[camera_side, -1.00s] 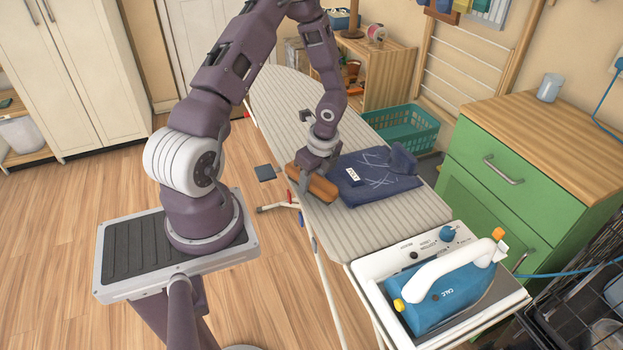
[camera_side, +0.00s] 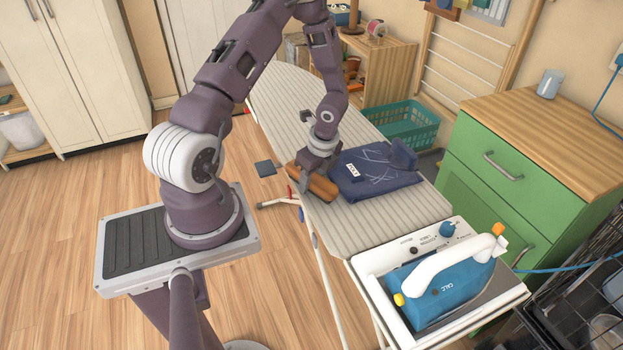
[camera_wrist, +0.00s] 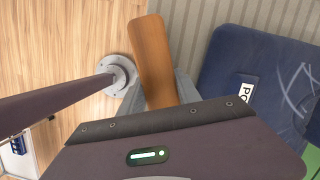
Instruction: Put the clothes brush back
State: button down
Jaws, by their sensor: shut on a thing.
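The clothes brush (camera_side: 323,188) has a brown wooden back. It is near the left edge of the striped ironing board (camera_side: 400,217), left of a folded dark blue garment. My gripper (camera_side: 312,180) is shut on the brush, with its fingers on either side of the wood. In the wrist view the brush (camera_wrist: 153,55) sticks out between the fingers, partly over the board's edge with floor behind it. Its bristles are hidden, and I cannot tell whether it touches the board.
The folded garment (camera_side: 372,176) with a white label lies close to the right of the brush. A blue iron (camera_side: 445,290) stands on the rest at the board's near end. A green drawer cabinet (camera_side: 500,165) and a teal basket (camera_side: 408,125) stand to the right.

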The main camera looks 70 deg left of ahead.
aim_at(319, 180)
jog(key=shift+s+a+f, duration=0.1)
jog(key=shift+f, duration=0.35)
jog(key=c, duration=0.8)
grip_release()
jog(key=shift+o, duration=0.2)
jog(key=shift+s, duration=0.1)
jog(key=shift+n+y, duration=0.4)
jog(key=shift+n, duration=0.2)
jog(key=v, duration=0.4)
jog(key=a+v, duration=0.1)
jog(key=v, duration=0.6)
jog(key=shift+w+r, duration=0.35)
jog(key=shift+r, duration=0.2)
jog(key=s+d+r+n+t+y, duration=0.15)
jog(key=d+r+n, duration=0.25)
jog(key=r, duration=0.6)
jog(key=s+d+r+n+t+h, duration=0.2)
jog(key=s+d+r+n, duration=0.2)
jog(key=d, duration=0.4)
jog(key=s+d+r+n+t+h, duration=0.3)
jog(key=s+d+r+n, duration=0.1)
jog(key=s+d+r, duration=0.3)
jog(key=shift+s+d+r, duration=0.25)
jog(key=shift+d+r, duration=0.2)
jog(key=shift+d, duration=0.1)
